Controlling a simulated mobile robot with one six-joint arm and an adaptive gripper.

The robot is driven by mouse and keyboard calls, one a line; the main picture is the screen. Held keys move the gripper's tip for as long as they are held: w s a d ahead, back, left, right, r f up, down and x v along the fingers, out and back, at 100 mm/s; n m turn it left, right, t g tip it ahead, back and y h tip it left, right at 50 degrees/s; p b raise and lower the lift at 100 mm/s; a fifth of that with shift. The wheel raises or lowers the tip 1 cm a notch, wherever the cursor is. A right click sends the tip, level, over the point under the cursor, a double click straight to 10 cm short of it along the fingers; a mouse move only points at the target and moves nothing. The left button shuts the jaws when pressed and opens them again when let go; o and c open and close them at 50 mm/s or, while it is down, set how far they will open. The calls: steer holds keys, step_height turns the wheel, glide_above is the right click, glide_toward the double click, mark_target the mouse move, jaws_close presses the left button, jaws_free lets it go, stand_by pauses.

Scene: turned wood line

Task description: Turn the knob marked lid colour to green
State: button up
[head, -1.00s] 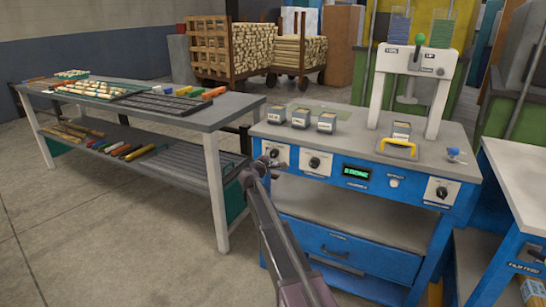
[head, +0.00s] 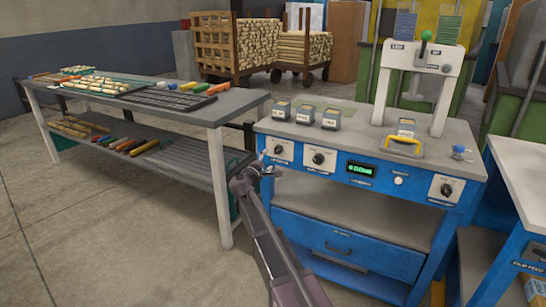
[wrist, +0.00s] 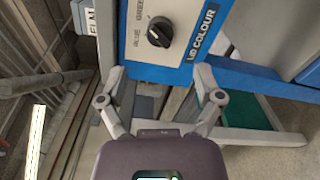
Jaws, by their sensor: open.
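The lid colour knob (wrist: 159,32) is a black dial on a white plate in the wrist view. BLUE and GREEN are printed beside it, and a blue LID COLOUR label runs along the panel. Which mark its pointer faces is too small to tell. In the head view it appears as the leftmost knob (head: 278,150) on the blue machine's front. My gripper (wrist: 159,75) is open and empty, its two fingers spread below the knob in the wrist view, apart from it. In the head view my gripper (head: 256,171) is just left of and below that knob.
A second knob (head: 318,158), a green display (head: 360,169) and a far-right knob (head: 446,189) share the panel. Several small jars (head: 304,115) stand on the machine's top. A grey workbench (head: 215,112) with racks stands left. Open floor lies in front.

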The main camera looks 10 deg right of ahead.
steer(key=shift+v, duration=2.05)
steer(key=s+d+f+m+g+y, duration=0.1)
steer(key=s+d+f+m+g, duration=0.35)
steer(key=s, duration=0.25)
steer(key=s+d+f+m+g+y, duration=0.1)
steer(key=s+d+f+m+g, duration=0.3)
steer(key=s+d+f, duration=0.3)
steer(key=s+a+f+m+g+y, duration=0.2)
steer(key=s+f+m+g+y, duration=0.15)
steer(key=s, duration=0.65)
steer(key=s+a+f+m+g+y, duration=0.2)
steer(key=s+f+y, duration=0.25)
steer(key=s, duration=0.65)
step_height(320, 180, up, 33)
steer(key=p, duration=3.2)
steer(key=shift+r+g+y, duration=0.2)
steer(key=shift+g+y, duration=0.1)
steer(key=shift+a, duration=0.15)
